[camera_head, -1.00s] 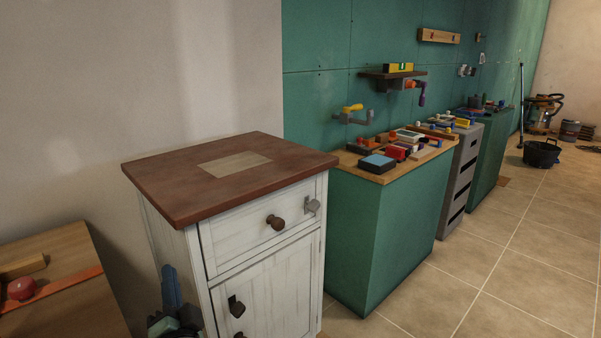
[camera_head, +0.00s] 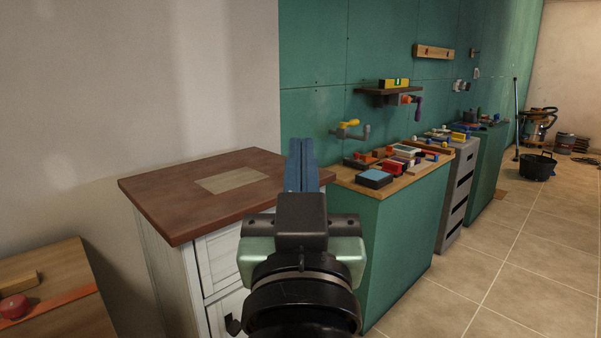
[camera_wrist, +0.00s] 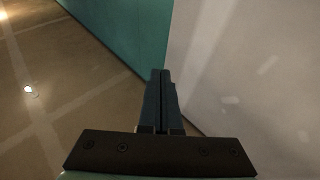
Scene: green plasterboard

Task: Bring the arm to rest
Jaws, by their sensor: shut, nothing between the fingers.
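My gripper (camera_head: 301,160) stands in the middle of the head view, its blue fingers pressed together and pointing up and away from the camera. The fingers are shut with nothing between them. In the wrist view the shut fingers (camera_wrist: 160,82) show in front of a pale wall, a teal panel and the floor, and touch nothing that I can see.
A green workbench (camera_head: 405,225) with several tools and blocks on its wooden top stands right of the cabinet. A grey drawer unit (camera_head: 461,185) stands behind it. A wooden table (camera_head: 60,300) is at the lower left. Tiled floor (camera_head: 520,260) at the right is clear.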

